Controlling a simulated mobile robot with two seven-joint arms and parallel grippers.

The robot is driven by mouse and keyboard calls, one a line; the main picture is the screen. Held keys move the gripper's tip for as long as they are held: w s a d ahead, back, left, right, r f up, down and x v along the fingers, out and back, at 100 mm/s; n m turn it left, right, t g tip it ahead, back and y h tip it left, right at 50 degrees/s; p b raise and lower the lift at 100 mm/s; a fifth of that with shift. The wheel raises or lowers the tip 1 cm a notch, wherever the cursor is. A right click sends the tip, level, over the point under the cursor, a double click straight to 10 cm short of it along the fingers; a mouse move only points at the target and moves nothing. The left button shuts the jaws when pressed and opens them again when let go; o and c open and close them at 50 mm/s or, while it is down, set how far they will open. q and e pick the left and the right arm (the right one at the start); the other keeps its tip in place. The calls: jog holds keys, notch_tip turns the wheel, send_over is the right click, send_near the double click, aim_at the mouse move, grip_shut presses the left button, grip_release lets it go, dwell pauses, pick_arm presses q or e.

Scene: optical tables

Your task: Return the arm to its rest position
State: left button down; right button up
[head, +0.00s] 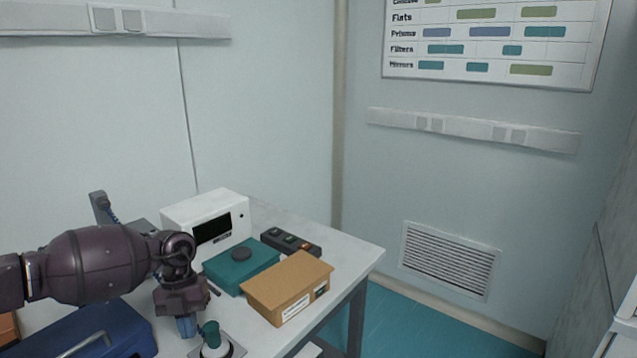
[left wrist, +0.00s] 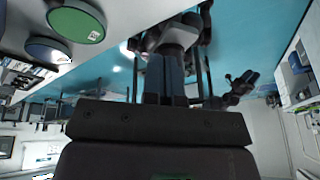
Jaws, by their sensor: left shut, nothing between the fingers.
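My left arm comes in from the left in the head view, and its gripper (head: 187,326) points down over the front of the table, just left of a teal-and-white knob-like piece (head: 211,338). The fingers are shut with nothing between them. In the left wrist view the shut fingers (left wrist: 165,82) stand in the middle above the dark gripper body. I cannot tell whether the fingertips touch anything.
The table (head: 345,248) holds a white instrument box (head: 226,212), a teal case (head: 232,268), a cardboard box (head: 288,287), a dark switch box (head: 291,243) and a blue toolbox (head: 95,335). Free floor (head: 420,330) lies right of the table.

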pick_arm(q)
jog(key=s+d+f+t+h, duration=0.1)
jog(key=s+d+h, duration=0.3)
jog(key=d, duration=0.5)
jog(key=s+d+f+t+h, duration=0.15)
jog(key=d+h, duration=0.35)
jog(key=d, duration=0.5)
jog(key=s+d+r+n+t+h, duration=0.1)
jog(key=d+r+n+t+h, duration=0.55)
jog(key=n+t, duration=0.2)
jog(key=s+a+f+n+t+y, duration=0.1)
jog(key=a+n+t+y, duration=0.3)
jog(key=a+n+y, duration=0.45)
jog(key=s+a+f+n+t+y, duration=0.2)
jog(key=a+n+t+y, duration=0.2)
jog(key=a+n+y, duration=0.45)
jog(key=s+a+f+n+g, duration=0.3)
jog(key=s+g, duration=0.1)
jog(key=s, duration=0.3)
jog(key=s+a+f+n+g, duration=0.2)
jog(key=s+f+g, duration=0.15)
jog(key=s, duration=0.45)
jog(key=s+a+f+n+g, duration=0.2)
jog(key=s+a+n+g, duration=0.15)
jog(key=s, duration=0.35)
jog(key=w+f+m+t, duration=0.1)
jog(key=w+f+t, duration=0.6)
jog(key=f, duration=0.3)
jog(key=shift+d+f, duration=0.3)
jog(key=shift+f, duration=0.05)
